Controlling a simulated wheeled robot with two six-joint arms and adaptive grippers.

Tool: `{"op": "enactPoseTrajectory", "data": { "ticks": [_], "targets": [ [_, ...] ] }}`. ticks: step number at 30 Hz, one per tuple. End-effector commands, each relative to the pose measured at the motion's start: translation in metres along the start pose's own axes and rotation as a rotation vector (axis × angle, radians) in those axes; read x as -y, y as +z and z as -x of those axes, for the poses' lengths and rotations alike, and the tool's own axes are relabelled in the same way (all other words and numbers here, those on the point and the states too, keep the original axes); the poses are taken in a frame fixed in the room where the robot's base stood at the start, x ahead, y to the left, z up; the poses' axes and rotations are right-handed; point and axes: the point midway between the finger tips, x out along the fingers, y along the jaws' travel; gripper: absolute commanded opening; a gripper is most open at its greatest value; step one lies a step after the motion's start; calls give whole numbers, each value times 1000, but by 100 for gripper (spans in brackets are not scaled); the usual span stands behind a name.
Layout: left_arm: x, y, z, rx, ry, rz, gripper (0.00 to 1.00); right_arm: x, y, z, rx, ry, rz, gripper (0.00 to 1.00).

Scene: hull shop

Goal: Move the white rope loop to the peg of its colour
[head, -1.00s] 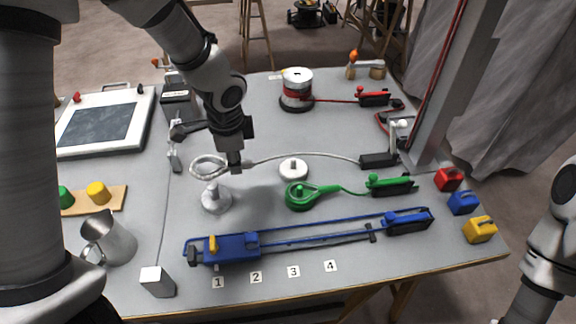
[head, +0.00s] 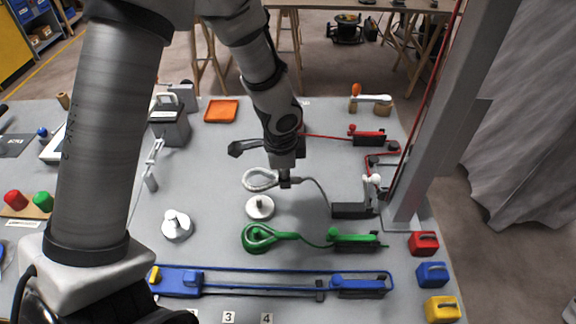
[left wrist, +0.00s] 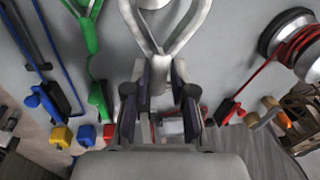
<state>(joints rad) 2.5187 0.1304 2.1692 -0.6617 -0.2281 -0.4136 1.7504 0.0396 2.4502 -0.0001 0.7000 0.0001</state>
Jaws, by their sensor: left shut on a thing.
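The white rope loop (head: 261,180) is held above the bench by my left gripper (head: 286,180), which is shut on the neck of the loop. The left wrist view shows the loop (left wrist: 184,38) reaching away from my gripper (left wrist: 160,88). Its rope runs right to a dark block (head: 350,210) with a white lever. A white peg on a round base (head: 260,208) stands just in front of the loop in the head view; the loop is not seen around it. Another pale peg (head: 177,226) stands further left. My right gripper is not in view.
A green loop lies on a green base (head: 258,238), with its line to a green clamp (head: 354,240). A long blue line and blue block (head: 180,281) cross the front. A grey post (head: 437,130) rises at right. Coloured blocks (head: 432,274) line the right edge.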

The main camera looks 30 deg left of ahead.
Motion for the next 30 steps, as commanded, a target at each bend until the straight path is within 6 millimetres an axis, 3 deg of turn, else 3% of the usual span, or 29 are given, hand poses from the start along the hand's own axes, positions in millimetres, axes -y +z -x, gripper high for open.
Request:
{"op": "enactPoseTrajectory", "data": {
  "ticks": [5,18,30],
  "targets": [
    [-2,1,-6,-4,0,1,0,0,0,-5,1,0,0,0],
    [-8,3,-46,-4,0,1,0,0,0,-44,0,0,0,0],
    [-8,3,-46,-4,0,1,0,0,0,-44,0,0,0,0]
  ]
}}
